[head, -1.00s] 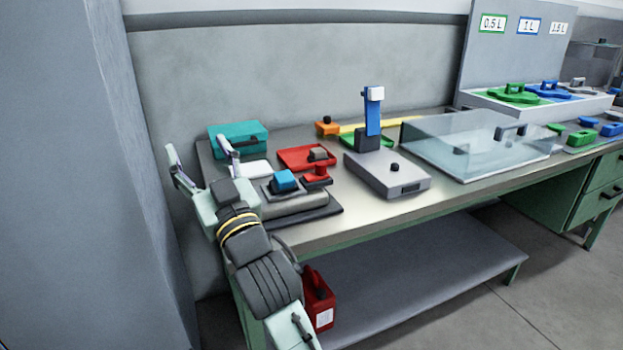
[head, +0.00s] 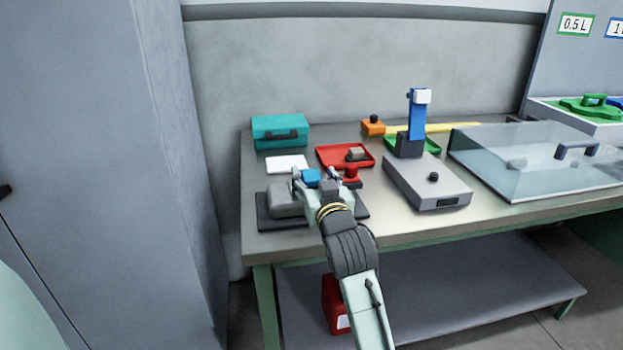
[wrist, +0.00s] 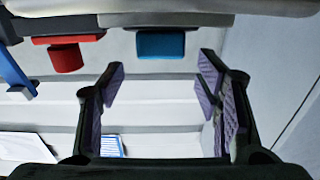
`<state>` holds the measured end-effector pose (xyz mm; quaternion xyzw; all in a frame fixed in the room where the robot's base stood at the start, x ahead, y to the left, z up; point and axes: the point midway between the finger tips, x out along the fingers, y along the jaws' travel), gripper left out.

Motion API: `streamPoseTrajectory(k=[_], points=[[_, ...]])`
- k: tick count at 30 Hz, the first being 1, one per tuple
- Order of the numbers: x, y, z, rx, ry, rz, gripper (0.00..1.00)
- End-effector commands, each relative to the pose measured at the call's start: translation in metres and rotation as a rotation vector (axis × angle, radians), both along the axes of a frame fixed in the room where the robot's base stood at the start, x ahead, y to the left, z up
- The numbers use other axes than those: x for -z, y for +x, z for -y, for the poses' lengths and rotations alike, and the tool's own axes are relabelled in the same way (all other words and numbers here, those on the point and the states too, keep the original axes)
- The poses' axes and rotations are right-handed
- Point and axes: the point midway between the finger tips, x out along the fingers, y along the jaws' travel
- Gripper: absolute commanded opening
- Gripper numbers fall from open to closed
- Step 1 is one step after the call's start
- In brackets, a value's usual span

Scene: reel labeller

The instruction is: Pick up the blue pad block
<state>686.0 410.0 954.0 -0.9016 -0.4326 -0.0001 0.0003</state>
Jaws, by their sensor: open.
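The blue pad block (head: 311,177) sits on the grey block-like device on the table, partly hidden behind my gripper in the head view. In the wrist view the blue pad block (wrist: 160,45) is at the upper middle, against a grey surface. My gripper (head: 315,174) is open and empty, in front of the block. In the wrist view my gripper's fingers (wrist: 161,78) stand apart on both sides, with the block above the gap between their tips. I see no contact, and the exact distance is unclear.
A red stamp-like block (head: 351,174) stands close to the right of the blue block, and shows in the wrist view (wrist: 66,57). The grey device (head: 284,202) rests on a dark mat (head: 268,221). A red tray (head: 328,155), white pad (head: 287,164) and teal case (head: 280,130) lie behind.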

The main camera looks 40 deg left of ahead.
Motion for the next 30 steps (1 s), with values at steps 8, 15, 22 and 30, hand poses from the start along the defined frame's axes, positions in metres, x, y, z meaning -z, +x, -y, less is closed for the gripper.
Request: streamPoseTrajectory(k=[8,15,22,30], points=[[0.005,0.023,-0.03,-0.001,-0.004,0.0,0.58],[0.007,0.032,-0.041,0.0,-0.001,0.0,0.58],[0.007,0.031,-0.04,0.0,-0.001,-0.001,0.52],[0.007,0.032,-0.04,0.001,-0.001,0.0,0.34]])
